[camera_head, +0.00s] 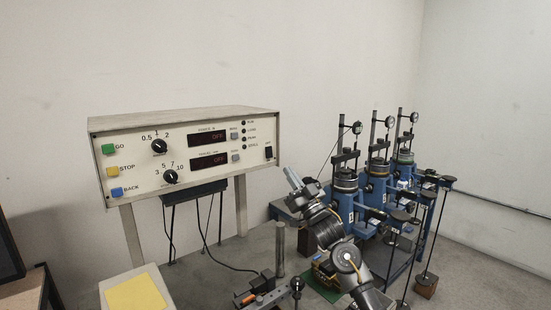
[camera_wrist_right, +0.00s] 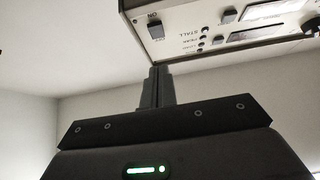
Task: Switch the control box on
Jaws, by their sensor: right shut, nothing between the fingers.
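The control box (camera_head: 222,181) is a beige case with a white front panel, raised on legs at the left of the head view. A black rocker switch (camera_head: 268,152) sits at the panel's right end. In the right wrist view the box is upside down, and the switch (camera_wrist_right: 155,31) shows between ON and OFF labels. My right gripper (camera_head: 289,172) is shut and empty, just right of and below the switch, apart from it. Its closed fingers (camera_wrist_right: 158,71) point at the panel's edge. My left gripper is not in view.
Several blue test devices (camera_head: 376,185) with dial gauges and weights stand to the right of my right arm. A metal post (camera_head: 280,250) and a black-knobbed lever (camera_head: 297,285) are below. The wall behind is bare.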

